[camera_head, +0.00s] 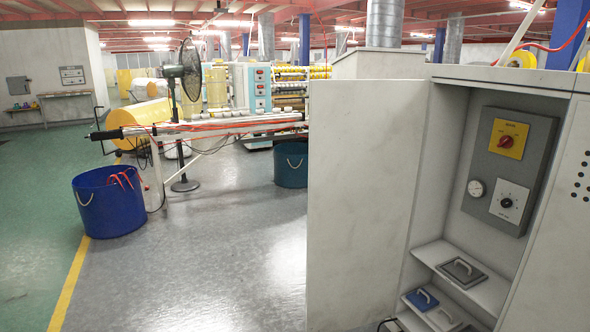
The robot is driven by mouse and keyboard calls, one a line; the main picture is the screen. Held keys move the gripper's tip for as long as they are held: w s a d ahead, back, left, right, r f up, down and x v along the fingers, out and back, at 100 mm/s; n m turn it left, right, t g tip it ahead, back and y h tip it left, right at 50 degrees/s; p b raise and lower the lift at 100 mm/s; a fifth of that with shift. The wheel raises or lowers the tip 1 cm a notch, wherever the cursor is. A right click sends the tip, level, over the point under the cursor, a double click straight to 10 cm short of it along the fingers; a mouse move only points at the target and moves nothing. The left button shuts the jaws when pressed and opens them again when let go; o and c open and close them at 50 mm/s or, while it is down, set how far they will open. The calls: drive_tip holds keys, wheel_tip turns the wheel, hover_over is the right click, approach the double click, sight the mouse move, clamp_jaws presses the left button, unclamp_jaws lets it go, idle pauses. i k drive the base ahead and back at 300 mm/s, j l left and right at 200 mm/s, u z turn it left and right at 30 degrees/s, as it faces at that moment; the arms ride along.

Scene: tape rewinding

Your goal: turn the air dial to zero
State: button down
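An open grey cabinet stands at the right, and a dark grey control panel (481,163) is fixed to its back wall. A dial with a black knob (507,202) on a white square plate sits at the lower right of this panel. Printed marks ring the knob, but they are too small to read. A round white gauge (475,188) is to its left, its reading not legible. A red rotary knob (506,141) on a yellow plate is above. I cannot see my gripper in this view.
The cabinet's open door (360,190) stands left of the panel. Shelves below hold a grey handled plate (462,271) and a blue one (422,299). A blue tub (109,203), a fan (186,75) and a long machine are further left. The middle floor is clear.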

sight(505, 203)
drive_tip(key=i+l, duration=0.2)
drive_tip(key=k+j, duration=0.2)
drive_tip(key=i+l, duration=0.1)
drive_tip(key=l, duration=0.4)
drive_tip(key=i+l, duration=0.25)
drive_tip(key=l, duration=0.2)
drive_tip(key=k+l+u, duration=0.1)
drive_tip(key=l, duration=0.25)
